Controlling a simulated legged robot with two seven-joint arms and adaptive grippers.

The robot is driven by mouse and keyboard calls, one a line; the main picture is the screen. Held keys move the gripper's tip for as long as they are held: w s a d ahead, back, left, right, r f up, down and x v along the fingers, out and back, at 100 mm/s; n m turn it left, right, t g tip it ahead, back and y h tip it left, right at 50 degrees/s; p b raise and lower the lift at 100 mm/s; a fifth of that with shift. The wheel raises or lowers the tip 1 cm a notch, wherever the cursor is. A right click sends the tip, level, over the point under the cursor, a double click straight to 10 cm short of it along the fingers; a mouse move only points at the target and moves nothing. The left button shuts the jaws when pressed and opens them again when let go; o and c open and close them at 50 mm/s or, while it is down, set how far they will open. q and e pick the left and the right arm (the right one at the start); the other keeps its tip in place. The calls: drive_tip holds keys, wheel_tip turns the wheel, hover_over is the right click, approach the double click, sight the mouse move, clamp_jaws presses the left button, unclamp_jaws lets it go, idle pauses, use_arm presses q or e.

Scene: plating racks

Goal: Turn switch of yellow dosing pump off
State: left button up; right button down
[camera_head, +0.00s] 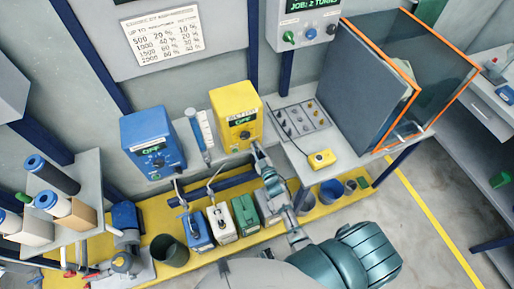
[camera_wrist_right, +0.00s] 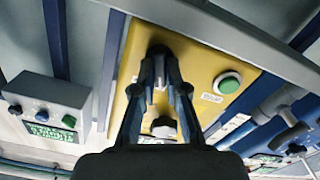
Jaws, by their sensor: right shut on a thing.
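The yellow dosing pump (camera_head: 222,101) stands on the wall shelf in the head view, and its small display (camera_head: 243,120) appears to read OFF in green. My right gripper (camera_head: 256,149) reaches up to the lower front of the pump. In the right wrist view the pump's yellow face (camera_wrist_right: 200,65) fills the middle, with a green round button (camera_wrist_right: 229,83). There my right gripper's fingers (camera_wrist_right: 160,58) close in on a dark switch (camera_wrist_right: 159,48), which the fingertips partly hide. A grey knob (camera_wrist_right: 163,127) shows between the fingers. My left gripper is not in view.
A small yellow box (camera_head: 321,159) lies to the right. Several canisters, including a green one (camera_head: 245,213), stand on the yellow lower shelf.

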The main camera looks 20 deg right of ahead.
drive_tip(key=shift+s+a+f+n, duration=0.1)
drive_tip(key=shift+f+n, duration=0.3)
drive_tip(key=shift+n, duration=0.7)
drive_tip(key=c, duration=1.2)
unclamp_jaws()
drive_tip(key=shift+r, duration=0.1)
drive_tip(key=s, duration=1.2)
drive_tip(key=shift+a, duration=0.35)
